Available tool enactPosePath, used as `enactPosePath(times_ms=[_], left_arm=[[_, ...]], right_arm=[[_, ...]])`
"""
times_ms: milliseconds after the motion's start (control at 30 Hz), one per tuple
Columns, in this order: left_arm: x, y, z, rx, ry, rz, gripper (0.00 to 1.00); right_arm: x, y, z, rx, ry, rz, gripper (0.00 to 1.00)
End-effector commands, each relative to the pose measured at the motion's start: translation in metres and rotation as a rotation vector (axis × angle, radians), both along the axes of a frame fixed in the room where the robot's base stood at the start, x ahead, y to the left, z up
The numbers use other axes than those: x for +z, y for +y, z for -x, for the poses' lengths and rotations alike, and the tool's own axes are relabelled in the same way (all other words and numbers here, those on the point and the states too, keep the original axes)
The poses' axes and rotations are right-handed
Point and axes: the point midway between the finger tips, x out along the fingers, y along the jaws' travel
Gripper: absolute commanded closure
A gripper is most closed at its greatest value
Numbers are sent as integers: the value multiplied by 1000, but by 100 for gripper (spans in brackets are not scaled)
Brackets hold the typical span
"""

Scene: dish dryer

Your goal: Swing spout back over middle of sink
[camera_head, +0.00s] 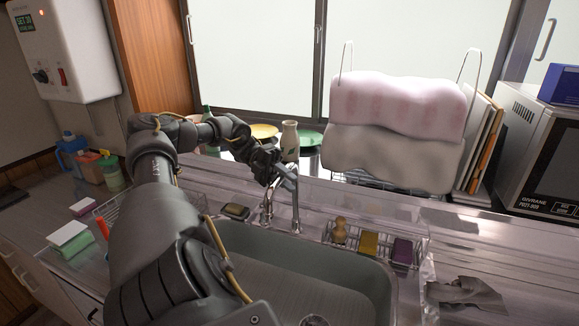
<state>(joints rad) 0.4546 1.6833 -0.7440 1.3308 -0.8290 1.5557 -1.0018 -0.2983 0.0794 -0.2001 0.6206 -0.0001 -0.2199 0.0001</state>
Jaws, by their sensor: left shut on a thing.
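The metal tap (267,207) stands at the back rim of the sink (330,275). Its slim metal spout (295,208) shows to the right of the tap's body, near the back of the basin. My left arm reaches in from the left across the sink's left side. My left gripper (283,174) is at the upper end of the spout and shut on it; the fingers hide the exact contact. My right gripper is not in view.
A wire rack (413,255) with a brush, a yellow sponge and a purple sponge sits at the sink's back right. A soap dish (236,211) is left of the tap. Plates and a vase (290,141) stand behind. Crumpled cloth (467,294) lies on the right counter.

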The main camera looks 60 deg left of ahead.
Motion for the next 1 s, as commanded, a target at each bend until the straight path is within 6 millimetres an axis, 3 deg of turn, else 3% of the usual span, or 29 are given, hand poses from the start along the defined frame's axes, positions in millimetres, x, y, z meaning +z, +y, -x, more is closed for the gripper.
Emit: enactPosePath(times_ms=[33, 200, 567, 767, 1000], left_arm=[[-2, 0, 0, 0, 8, -1, 77], [-1, -1, -1, 0, 4, 0, 58], [-1, 4, 0, 2, 2, -1, 58], [0, 26, 8, 1, 5, -4, 58], [8, 75, 21, 3, 3, -2, 58]], right_arm=[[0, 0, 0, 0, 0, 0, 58], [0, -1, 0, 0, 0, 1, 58], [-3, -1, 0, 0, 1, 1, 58], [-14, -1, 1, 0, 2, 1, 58], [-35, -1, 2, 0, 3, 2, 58]])
